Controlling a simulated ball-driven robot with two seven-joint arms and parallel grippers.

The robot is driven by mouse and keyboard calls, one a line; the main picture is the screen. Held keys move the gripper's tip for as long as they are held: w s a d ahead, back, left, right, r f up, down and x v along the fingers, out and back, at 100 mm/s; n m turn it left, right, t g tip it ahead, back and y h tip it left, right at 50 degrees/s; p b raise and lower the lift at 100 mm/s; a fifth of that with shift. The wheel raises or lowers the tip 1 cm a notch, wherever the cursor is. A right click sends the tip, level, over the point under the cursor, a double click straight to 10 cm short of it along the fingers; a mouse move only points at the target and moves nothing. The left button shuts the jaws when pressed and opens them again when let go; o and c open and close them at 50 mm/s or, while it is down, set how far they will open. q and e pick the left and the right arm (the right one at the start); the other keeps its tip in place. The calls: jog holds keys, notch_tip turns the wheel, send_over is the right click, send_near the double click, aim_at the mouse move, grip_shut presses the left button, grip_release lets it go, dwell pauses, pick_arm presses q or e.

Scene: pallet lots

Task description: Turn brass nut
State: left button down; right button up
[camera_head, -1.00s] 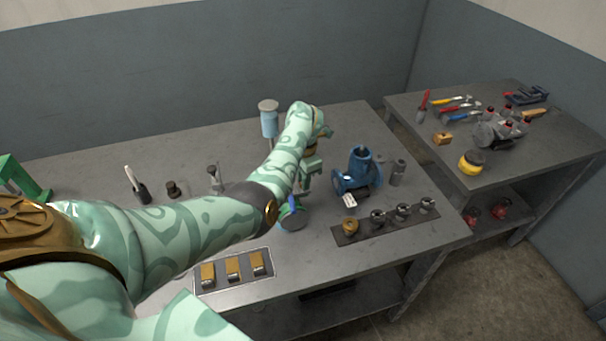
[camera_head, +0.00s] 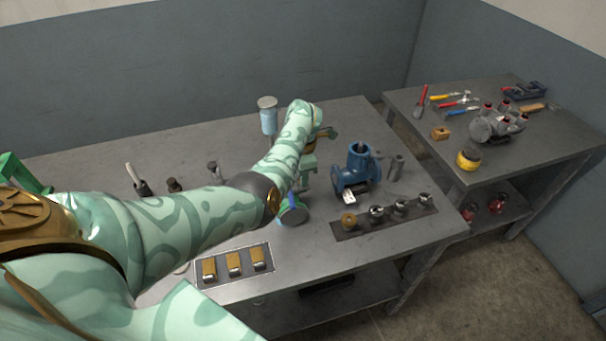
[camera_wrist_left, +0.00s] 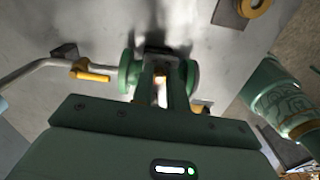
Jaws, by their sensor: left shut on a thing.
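My left arm reaches over the workbench from the left. Its gripper (camera_head: 308,172) points down beside a green valve body (camera_head: 293,213) with a round flange and a blue part. In the left wrist view the jaws (camera_wrist_left: 161,98) are closed between the valve's two green flanges (camera_wrist_left: 128,72). A small brass-coloured spot, seemingly the brass nut (camera_wrist_left: 160,75), shows between the fingers. The fingers hide most of it, so its turned angle cannot be told. In the head view the arm and hand hide the nut.
A blue valve (camera_head: 355,170) stands right of the hand. A dark strip (camera_head: 388,228) holds a brass ring and several metal fittings in front. A tray (camera_head: 268,268) with brass-coloured blocks lies at the near edge. A blue-bodied bottle (camera_head: 268,120) stands behind. A side table (camera_head: 560,140) holds tools.

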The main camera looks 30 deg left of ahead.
pick_arm(q)
jog(key=c, duration=1.4)
grip_release()
jog(key=shift+r, duration=0.15)
notch_tip(320, 180, up, 16)
jog(key=p, duration=0.6)
